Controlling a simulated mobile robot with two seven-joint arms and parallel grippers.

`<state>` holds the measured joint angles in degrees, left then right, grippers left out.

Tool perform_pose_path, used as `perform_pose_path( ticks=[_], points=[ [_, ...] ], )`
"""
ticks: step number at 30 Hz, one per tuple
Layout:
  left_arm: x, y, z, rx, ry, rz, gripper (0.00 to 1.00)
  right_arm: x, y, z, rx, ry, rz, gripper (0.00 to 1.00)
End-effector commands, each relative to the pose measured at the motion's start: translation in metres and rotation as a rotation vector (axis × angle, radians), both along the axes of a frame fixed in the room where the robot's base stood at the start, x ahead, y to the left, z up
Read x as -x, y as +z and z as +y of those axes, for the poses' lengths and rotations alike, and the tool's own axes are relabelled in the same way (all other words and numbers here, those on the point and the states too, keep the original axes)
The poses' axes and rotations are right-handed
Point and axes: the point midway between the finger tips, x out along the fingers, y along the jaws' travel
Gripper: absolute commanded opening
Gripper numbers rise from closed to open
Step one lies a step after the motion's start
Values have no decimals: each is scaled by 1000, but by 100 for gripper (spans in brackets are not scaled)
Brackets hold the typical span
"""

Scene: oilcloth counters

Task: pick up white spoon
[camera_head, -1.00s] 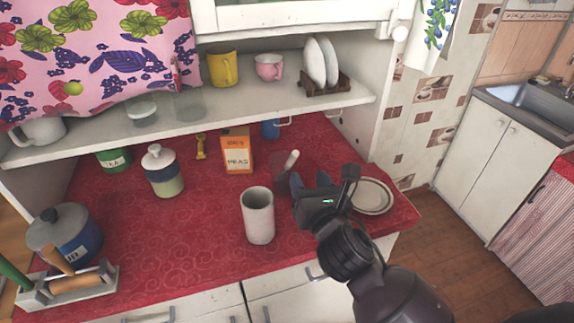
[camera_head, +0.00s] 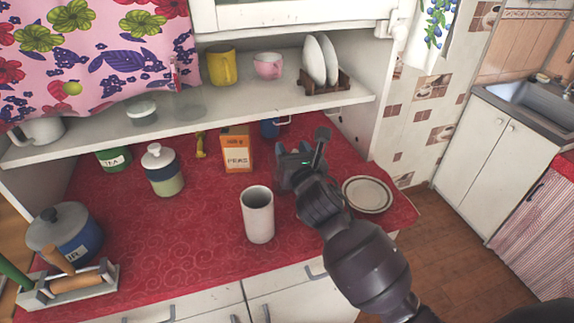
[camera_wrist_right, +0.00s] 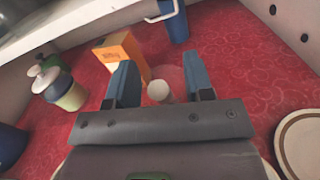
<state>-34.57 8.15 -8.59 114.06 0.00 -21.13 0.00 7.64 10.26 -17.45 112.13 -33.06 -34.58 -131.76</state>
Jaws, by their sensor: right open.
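The white spoon (camera_wrist_right: 158,91) shows in the right wrist view as a pale rounded end between my two blue fingertips. It seems to stand in a clear glass (camera_wrist_right: 172,76), which looks reddish against the cloth. My right gripper (camera_head: 296,160) is open, with one finger on each side of the spoon; I cannot tell if either touches it. In the head view my gripper hides the spoon and the glass. My left gripper is not in view.
An orange box (camera_head: 237,149) and a blue mug (camera_head: 270,128) stand behind my right gripper. A tall white cup (camera_head: 258,214) is at its front left, a plate (camera_head: 367,195) at its right. The shelf (camera_head: 190,114) overhangs the counter's back.

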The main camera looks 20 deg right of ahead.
Motion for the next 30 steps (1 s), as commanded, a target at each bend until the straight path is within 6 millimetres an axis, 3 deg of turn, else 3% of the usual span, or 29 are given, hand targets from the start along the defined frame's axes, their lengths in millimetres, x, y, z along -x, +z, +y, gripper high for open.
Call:
perform_pose_path(
  ticks=[10,18,20,30],
  points=[
    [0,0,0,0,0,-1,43,-8,0,0,0,0,0,48],
    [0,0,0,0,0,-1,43,-7,0,0,0,0,0,6],
    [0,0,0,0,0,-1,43,-7,0,0,0,0,0,0],
    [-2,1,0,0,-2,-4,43,-7,1,0,0,0,-1,0]
  ],
)
